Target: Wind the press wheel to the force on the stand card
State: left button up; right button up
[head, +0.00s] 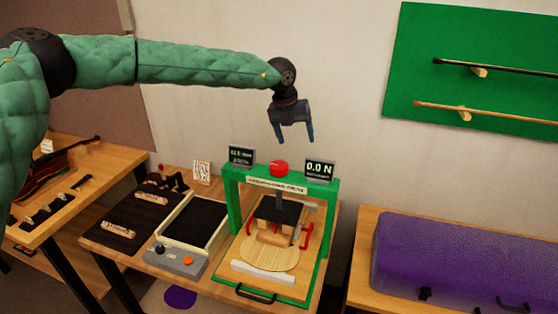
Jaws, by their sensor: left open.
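The press is a green frame (233,205) on the bench, with a wooden bed and a round wooden piece under its crossbar. A red knob-like wheel (279,168) sits on top of the crossbar. A right display (319,170) reads 0.0 N; a left display (241,156) shows a figure too small to read surely. A white card (202,172) stands behind the bench to the left; its print is unreadable. My left gripper (295,139) is open and empty, pointing down above the red wheel and apart from it. My right gripper is not in view.
A purple case (465,262) rests on the right table. A violin and small tools lie on the left table. The space above the press is clear.

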aim_at(279, 165)
pick_arm(q)
jog(key=a, duration=0.1)
jog(key=s+a+n+y, duration=0.1)
jog(key=a+g+y, duration=0.1)
jog(key=a, duration=0.1)
jog(key=shift+s+f, duration=0.15)
jog(key=shift+f, duration=0.25)
jog(key=shift+s+a+n+y, duration=0.1)
jog(key=shift+a+n+y, duration=0.2)
jog(key=shift+y, duration=0.1)
jog(key=shift+s+f, duration=0.1)
notch_tip(279, 165, down, 8)
jog(key=p, duration=0.4)
jog(key=shift+r, duration=0.2)
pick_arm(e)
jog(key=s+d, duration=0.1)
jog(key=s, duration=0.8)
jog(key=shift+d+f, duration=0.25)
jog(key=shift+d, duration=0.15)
